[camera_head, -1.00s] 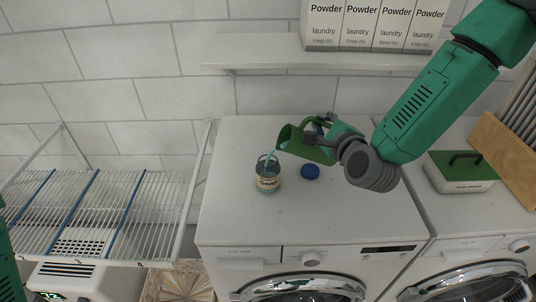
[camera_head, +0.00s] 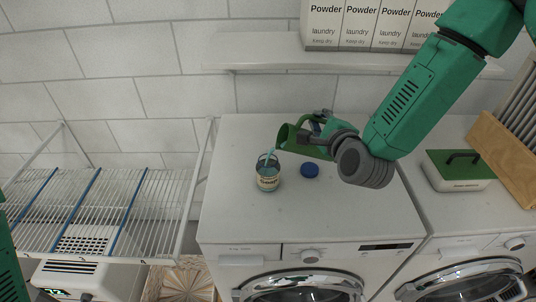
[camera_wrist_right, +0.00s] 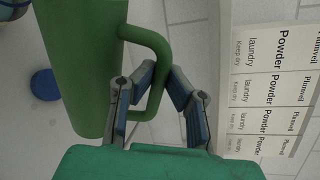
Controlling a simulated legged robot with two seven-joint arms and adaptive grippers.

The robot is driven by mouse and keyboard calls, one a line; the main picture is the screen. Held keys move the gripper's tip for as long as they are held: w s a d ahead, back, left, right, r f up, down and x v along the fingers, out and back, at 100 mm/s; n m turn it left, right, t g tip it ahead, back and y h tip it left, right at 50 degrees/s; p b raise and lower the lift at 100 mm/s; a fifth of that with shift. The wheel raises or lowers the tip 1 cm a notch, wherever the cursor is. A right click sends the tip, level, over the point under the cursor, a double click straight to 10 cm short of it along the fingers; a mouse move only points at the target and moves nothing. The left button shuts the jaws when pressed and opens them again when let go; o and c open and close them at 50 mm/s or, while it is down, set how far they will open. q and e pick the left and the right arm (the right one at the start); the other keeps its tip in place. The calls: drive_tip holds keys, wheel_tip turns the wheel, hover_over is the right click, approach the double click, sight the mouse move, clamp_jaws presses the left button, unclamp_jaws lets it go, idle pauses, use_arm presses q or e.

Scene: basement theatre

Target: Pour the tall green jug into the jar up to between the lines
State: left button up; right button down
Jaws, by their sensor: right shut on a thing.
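The tall green jug (camera_head: 289,137) is tilted to the left over the jar, its mouth above the rim. A thin pale blue stream (camera_head: 271,152) runs from its lip into the jar. The clear jar (camera_head: 267,178) stands upright on the washer top; its label shows, but I cannot read the lines or the level. My right gripper (camera_head: 318,131) is shut on the jug's handle; in the right wrist view the fingers (camera_wrist_right: 158,98) close around the handle beside the jug's green body (camera_wrist_right: 85,60). Of my left arm only a green sliver shows at the left edge; its gripper is out of view.
A blue lid (camera_head: 309,170) lies right of the jar on the white washer (camera_head: 330,215). A green-lidded box (camera_head: 459,170) stands further right. Powder boxes (camera_head: 358,25) stand on a shelf (camera_head: 270,52) above. A wire rack (camera_head: 75,215) is left. The washer's front is clear.

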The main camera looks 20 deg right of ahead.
drive_tip(key=shift+a+r, duration=0.15)
drive_tip(key=shift+r, duration=0.05)
